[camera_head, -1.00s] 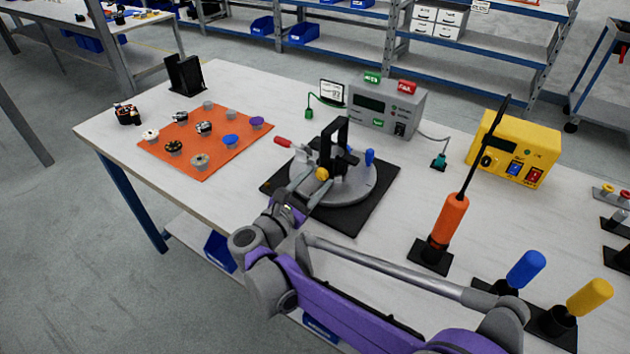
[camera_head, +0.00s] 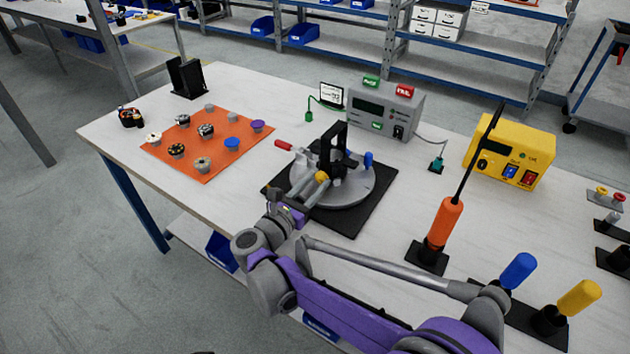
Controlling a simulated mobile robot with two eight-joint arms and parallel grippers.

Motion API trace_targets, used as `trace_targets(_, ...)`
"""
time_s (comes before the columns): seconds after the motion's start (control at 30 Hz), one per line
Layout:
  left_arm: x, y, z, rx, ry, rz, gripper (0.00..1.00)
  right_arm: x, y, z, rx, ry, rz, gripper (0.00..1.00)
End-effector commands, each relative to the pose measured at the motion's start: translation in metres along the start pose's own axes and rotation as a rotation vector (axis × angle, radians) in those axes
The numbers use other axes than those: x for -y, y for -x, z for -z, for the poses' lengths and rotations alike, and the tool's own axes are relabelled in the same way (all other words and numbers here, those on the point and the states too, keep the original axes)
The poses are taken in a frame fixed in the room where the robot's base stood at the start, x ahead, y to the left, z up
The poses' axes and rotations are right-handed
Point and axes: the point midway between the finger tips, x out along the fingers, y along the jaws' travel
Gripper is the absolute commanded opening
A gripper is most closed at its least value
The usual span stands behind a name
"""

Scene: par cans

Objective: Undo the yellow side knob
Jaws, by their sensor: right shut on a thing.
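The round grey fixture (camera_head: 349,190) stands on a black mat (camera_head: 346,222) near the middle of the table. It has a black upright bracket (camera_head: 339,140), a red handle (camera_head: 284,146) on its left and a blue knob (camera_head: 368,158) on its right. The yellow side knob (camera_head: 322,177) is on the near side of the fixture. My right gripper (camera_head: 318,183) reaches up from below and is shut on the yellow side knob. Its fingers partly cover the knob. My left gripper is not in view.
An orange mat (camera_head: 222,164) with several small parts lies at the left. A grey tester box (camera_head: 365,105) and a yellow box (camera_head: 530,150) stand behind. Upright orange (camera_head: 445,222), blue (camera_head: 518,270) and yellow (camera_head: 580,297) handled tools stand at the right.

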Motion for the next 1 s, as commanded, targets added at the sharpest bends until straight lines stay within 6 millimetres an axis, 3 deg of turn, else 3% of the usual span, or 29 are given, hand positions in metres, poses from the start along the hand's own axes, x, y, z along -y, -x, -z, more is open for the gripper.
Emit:
trace_targets(0.5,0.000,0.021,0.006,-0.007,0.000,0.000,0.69,0.000,0.000,-0.001,0.001,0.319,0.001,0.00)
trace_targets(1.0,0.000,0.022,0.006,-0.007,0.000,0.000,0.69,0.000,0.000,0.000,0.000,0.375,0.001,0.00)
